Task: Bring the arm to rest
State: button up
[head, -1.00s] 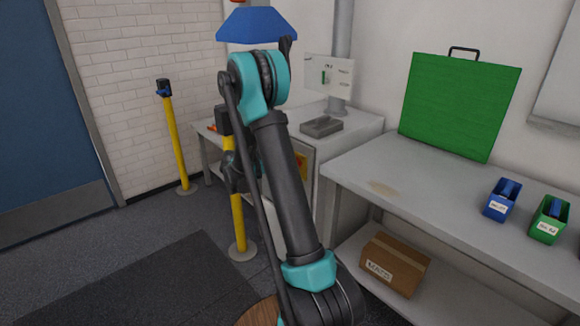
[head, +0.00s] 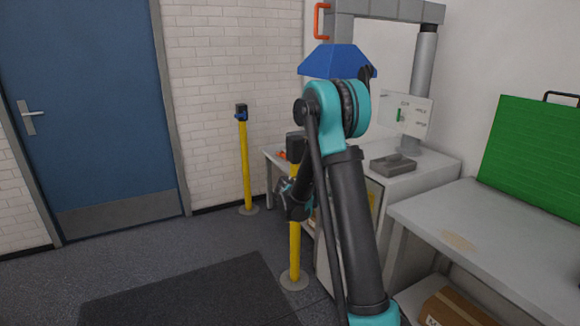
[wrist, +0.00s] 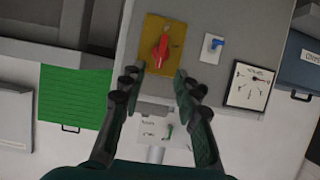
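My arm (head: 355,225) is raised and bent in the head view, its teal elbow high in front of the bench. My gripper (wrist: 157,84) is open and empty in the wrist view, its two dark fingers apart. A red handle (wrist: 164,57) on a yellow plate shows beyond and between the fingertips. I see no contact with it. In the head view the gripper end hangs low beside the yellow post, partly hidden by my arm, and its fingers cannot be made out.
Two yellow posts (head: 247,165) (head: 295,240) stand left of the bench. A grey tray (head: 393,164) lies on the bench. A green case (head: 535,150) stands on the right table (head: 500,225). A blue hood (head: 337,62) hangs above. Floor before the blue door (head: 85,100) is free.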

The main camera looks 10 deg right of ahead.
jog(key=s+a+f+n+y, duration=0.2)
jog(key=s+a+n+y, duration=0.1)
jog(key=s, duration=0.8)
jog(key=s+a+f+n+y, duration=0.1)
jog(key=s+a+n+y, duration=0.3)
jog(key=s, duration=0.7)
jog(key=s+a+f+n+y, duration=0.2)
jog(key=s+n+y, duration=0.3)
jog(key=s, duration=0.6)
jog(key=shift+s+a+f+n, duration=0.25)
jog(key=shift+a+f+n, duration=0.05)
jog(key=shift+a+n, duration=0.6)
jog(key=shift+w+d, duration=0.1)
